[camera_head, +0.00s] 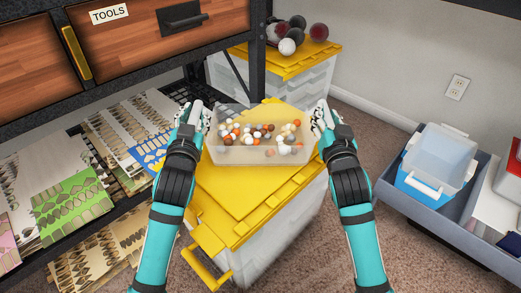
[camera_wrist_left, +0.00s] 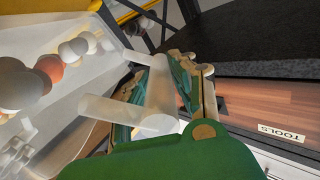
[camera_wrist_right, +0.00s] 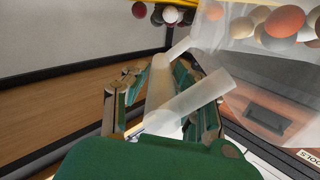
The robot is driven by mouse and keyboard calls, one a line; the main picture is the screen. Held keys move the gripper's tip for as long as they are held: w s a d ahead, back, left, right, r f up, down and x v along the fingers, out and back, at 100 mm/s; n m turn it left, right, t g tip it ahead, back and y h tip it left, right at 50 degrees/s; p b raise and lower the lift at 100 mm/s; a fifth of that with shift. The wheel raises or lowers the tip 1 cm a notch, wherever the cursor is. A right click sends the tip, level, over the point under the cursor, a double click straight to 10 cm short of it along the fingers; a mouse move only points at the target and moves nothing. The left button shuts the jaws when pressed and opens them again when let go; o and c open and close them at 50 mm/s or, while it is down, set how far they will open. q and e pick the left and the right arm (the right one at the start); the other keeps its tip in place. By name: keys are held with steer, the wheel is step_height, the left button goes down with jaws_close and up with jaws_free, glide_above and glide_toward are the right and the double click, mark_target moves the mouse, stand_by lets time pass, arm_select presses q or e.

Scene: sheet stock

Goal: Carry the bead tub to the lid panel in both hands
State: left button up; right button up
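The bead tub (camera_head: 245,154) is a clear, shallow box holding orange, white, grey and dark beads. It is level, over the rear part of the yellow lid panel (camera_head: 222,190) on a clear crate. I cannot tell whether it touches the panel. My left gripper (camera_head: 205,117) is at its left end and my right gripper (camera_head: 316,117) at its right end. In the left wrist view a translucent tub handle (camera_wrist_left: 158,95) lies between the fingers, which are closed around it. In the right wrist view the other handle (camera_wrist_right: 162,88) is gripped likewise.
A shelf with sheets (camera_head: 70,195) and wooden drawers (camera_head: 160,38) stands left. Behind is another yellow-lidded crate (camera_head: 270,66) with dark and white balls. At right, a grey bin (camera_head: 455,232) holds a blue-and-white container (camera_head: 440,155). Carpet lies between.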

arm_select(q)
steer(key=o, duration=0.4)
steer(key=shift+r, duration=0.1)
arm_select(e)
steer(key=o, duration=0.4)
steer(key=shift+r, duration=0.15)
arm_select(q)
steer(key=shift+s, duration=0.1)
arm_select(e)
steer(key=shift+s, duration=0.25)
arm_select(q)
steer(key=s, duration=1.2)
arm_select(e)
steer(key=s, duration=1.1)
steer(key=shift+s, duration=0.3)
arm_select(q)
steer(key=o, duration=0.8)
steer(key=shift+c, duration=0.2)
